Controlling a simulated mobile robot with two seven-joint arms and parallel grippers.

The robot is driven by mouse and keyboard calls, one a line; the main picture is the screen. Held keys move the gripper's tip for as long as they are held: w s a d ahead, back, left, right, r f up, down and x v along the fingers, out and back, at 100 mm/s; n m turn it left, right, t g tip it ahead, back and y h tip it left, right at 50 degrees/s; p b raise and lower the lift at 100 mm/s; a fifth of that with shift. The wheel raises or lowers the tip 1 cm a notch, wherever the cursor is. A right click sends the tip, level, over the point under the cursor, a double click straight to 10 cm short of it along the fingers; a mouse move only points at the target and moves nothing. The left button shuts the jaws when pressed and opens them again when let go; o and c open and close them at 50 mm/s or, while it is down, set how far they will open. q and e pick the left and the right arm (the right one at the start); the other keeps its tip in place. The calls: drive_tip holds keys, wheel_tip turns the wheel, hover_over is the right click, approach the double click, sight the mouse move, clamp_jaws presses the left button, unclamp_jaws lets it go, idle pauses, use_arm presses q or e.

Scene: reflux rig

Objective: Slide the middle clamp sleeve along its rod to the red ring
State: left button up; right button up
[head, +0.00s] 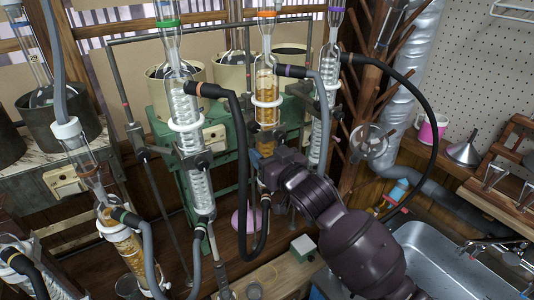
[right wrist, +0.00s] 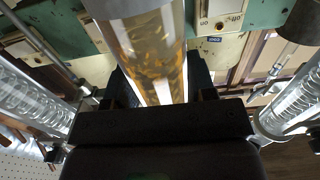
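The middle glass column (head: 266,85) holds amber packing and stands upright between two coiled condensers. My right gripper (head: 266,168) is at its lower part, in front of it. In the right wrist view the amber column (right wrist: 155,55) rises between the two dark fingers of my right gripper (right wrist: 162,92), one on each side. The middle clamp sleeve and its rod are hidden behind my gripper, and I cannot tell whether the fingers touch the sleeve. I cannot pick out the red ring of that rod with certainty. My left gripper is not in view.
The left condenser (head: 188,115) and the right condenser (head: 327,90) stand close on either side. A black hose (head: 243,150) hangs just left of my gripper, and another (head: 432,130) loops at the right. A metal sink (head: 440,262) lies at lower right.

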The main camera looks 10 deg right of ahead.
sight(273, 139)
drive_tip(key=shift+c, duration=1)
drive_tip(key=shift+r, duration=0.15)
drive_tip(key=shift+r, duration=0.2)
drive_tip(key=shift+r, duration=2.55)
drive_tip(key=o, duration=1.2)
drive_tip(key=shift+c, duration=0.2)
drive_tip(key=shift+f, duration=0.15)
